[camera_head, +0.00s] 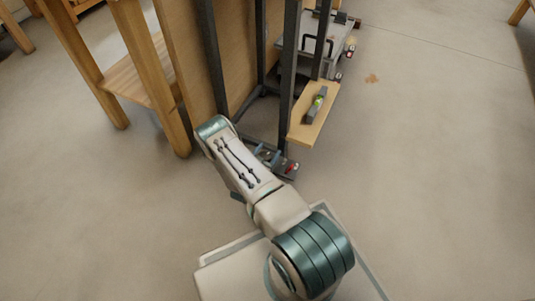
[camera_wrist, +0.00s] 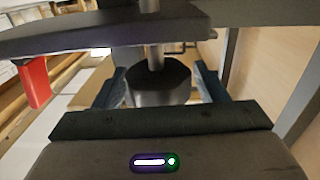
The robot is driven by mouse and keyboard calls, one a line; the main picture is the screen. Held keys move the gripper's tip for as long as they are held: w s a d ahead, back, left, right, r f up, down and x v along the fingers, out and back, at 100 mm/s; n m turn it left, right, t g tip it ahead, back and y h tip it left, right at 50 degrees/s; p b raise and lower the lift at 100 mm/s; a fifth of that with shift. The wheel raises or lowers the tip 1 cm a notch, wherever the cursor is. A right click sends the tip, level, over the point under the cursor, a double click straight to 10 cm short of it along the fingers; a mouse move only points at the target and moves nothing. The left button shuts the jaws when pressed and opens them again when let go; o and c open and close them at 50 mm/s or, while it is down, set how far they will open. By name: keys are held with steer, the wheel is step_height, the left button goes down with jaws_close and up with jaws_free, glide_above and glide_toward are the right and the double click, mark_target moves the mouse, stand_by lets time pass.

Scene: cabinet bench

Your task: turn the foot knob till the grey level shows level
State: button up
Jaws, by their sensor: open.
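The grey level (camera_head: 315,104) with a bright green vial lies on a small wooden shelf (camera_head: 305,131) in the head view. The bubble is too small to read. The dark foot knob (camera_wrist: 158,80) hangs on a metal stem below a dark plate in the wrist view. My gripper (camera_wrist: 160,85) is open, with one finger on each side of the knob. I cannot tell whether either finger touches it. In the head view my gripper (camera_head: 268,155) is low at the frame's foot, partly hidden by my arm, and the knob cannot be made out.
Dark upright posts (camera_head: 288,75) stand beside a wooden panel (camera_head: 240,50). A red tab (camera_wrist: 35,82) hangs left of the knob. A wooden table (camera_head: 140,80) stands at left and a grey wheeled cart (camera_head: 312,62) behind.

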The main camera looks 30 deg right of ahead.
steer(key=c, duration=1)
steer(key=shift+n+t+y, duration=0.4)
steer(key=shift+t, duration=0.1)
steer(key=n+t+y, duration=0.1)
steer(key=n+t+y+p, duration=0.2)
steer(key=y, duration=0.1)
steer(key=shift+w+a+t, duration=0.1)
steer(key=shift+a+t, duration=0.15)
steer(key=shift+t, duration=0.05)
steer(key=shift+w+a+n+t+y+p, duration=0.15)
steer(key=shift+n+t+y+p, duration=0.4)
steer(key=shift+n+y, duration=0.85)
steer(key=shift+a+n+t+y+p, duration=0.25)
steer(key=shift+n+t+y, duration=0.65)
steer(key=shift+y, duration=0.8)
steer(key=o, duration=1)
